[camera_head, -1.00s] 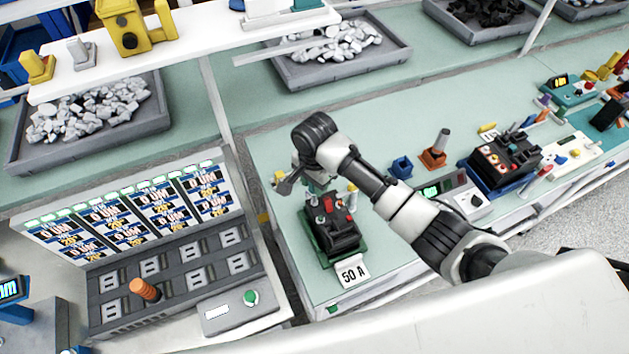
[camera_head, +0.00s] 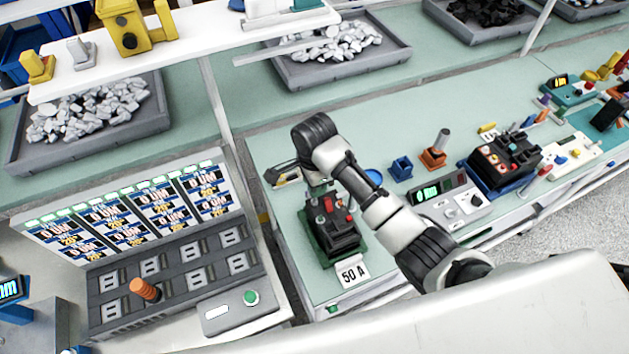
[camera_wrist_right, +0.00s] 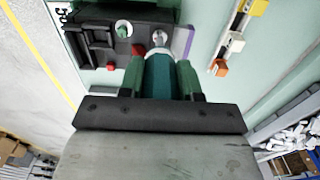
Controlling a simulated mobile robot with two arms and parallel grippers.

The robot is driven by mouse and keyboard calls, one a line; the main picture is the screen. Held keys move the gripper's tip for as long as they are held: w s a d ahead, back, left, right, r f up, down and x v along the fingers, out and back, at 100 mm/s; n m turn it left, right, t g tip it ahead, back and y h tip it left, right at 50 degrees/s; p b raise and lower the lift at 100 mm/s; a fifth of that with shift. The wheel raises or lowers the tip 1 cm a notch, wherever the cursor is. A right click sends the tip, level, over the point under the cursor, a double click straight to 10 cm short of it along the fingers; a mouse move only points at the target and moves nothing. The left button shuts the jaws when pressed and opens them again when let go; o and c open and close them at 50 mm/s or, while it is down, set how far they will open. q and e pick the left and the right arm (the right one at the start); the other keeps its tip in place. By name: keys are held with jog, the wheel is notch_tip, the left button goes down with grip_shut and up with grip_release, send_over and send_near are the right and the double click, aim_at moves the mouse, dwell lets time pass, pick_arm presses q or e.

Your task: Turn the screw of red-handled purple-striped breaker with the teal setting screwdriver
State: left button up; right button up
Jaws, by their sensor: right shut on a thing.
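The breaker (camera_head: 333,236) is a dark block on a green base behind the "50 A" card in the head view. Its red handle (camera_head: 325,203) shows there. The wrist view shows its black body (camera_wrist_right: 97,38), a purple stripe (camera_wrist_right: 184,41) along one edge and a round silver screw (camera_wrist_right: 159,37). My right gripper (camera_wrist_right: 160,78) is shut on the teal screwdriver (camera_wrist_right: 158,70), which points at that screw; I cannot tell whether the tip touches it. In the head view my right wrist is over the breaker's far end and hides the fingers. My left gripper is not in view.
A meter box (camera_head: 450,200) stands right of the breaker, with another dark breaker (camera_head: 505,160) beyond. A small rail with coloured blocks (camera_wrist_right: 230,45) lies beside the breaker. The panel with an orange knob (camera_head: 145,289) is at the left. Green bench is clear behind my wrist.

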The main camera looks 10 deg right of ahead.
jog(key=shift+m, duration=0.3)
jog(key=shift+r, duration=1.25)
jog(key=shift+r, duration=0.1)
jog(key=shift+r, duration=2.4)
